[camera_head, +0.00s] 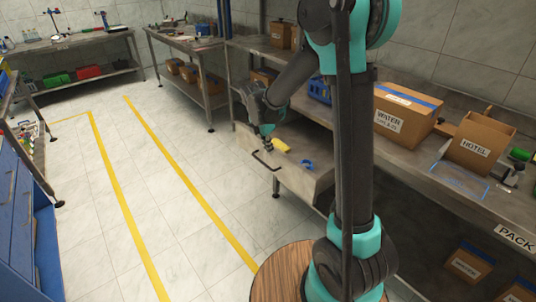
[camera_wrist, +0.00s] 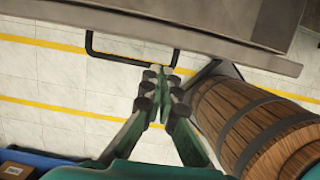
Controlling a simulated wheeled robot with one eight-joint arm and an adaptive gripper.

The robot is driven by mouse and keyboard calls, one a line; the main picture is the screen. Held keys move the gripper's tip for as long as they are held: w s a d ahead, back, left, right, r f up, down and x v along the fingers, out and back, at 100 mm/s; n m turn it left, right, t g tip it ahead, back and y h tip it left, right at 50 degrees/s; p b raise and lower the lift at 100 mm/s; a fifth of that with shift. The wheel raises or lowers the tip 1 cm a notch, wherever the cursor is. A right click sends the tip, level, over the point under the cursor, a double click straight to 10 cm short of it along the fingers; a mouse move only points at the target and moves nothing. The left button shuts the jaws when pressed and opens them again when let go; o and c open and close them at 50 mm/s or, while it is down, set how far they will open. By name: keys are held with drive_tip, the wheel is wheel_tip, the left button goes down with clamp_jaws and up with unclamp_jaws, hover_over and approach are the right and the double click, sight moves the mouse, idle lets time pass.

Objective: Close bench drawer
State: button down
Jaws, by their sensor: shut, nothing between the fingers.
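The bench drawer (camera_head: 298,178) is pulled out from under the workbench in the head view. Its black bar handle (camera_head: 264,163) is on the front panel. A yellow item (camera_head: 280,145) and a blue ring (camera_head: 307,163) lie inside. In the wrist view the drawer edge (camera_wrist: 225,48) crosses the top, with the handle (camera_wrist: 130,62) to the left of my fingertips. My gripper (camera_head: 267,137) is shut and empty, pointing down close to the handle; its fingers also show in the wrist view (camera_wrist: 164,75). I cannot tell whether it touches the drawer.
A wooden barrel (camera_wrist: 240,115) stands right of my fingers in the wrist view; its top (camera_head: 280,272) shows near my arm base. The workbench (camera_head: 415,150) holds a water box (camera_head: 407,112) and a hotel box (camera_head: 480,142). Tiled floor left of the drawer is clear.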

sight(273, 161)
drive_tip(key=x, duration=0.8)
drive_tip(key=shift+f, duration=0.15)
drive_tip(key=shift+w+d, duration=0.1)
drive_tip(key=shift+d, duration=0.05)
drive_tip(key=w+d, duration=0.6)
drive_tip(key=d, duration=0.2)
drive_tip(key=w+d, duration=0.6)
drive_tip(key=d, duration=0.2)
drive_tip(key=w+d, duration=0.6)
drive_tip(key=d, duration=0.2)
drive_tip(key=shift+d, duration=0.3)
drive_tip(key=shift+d, duration=0.1)
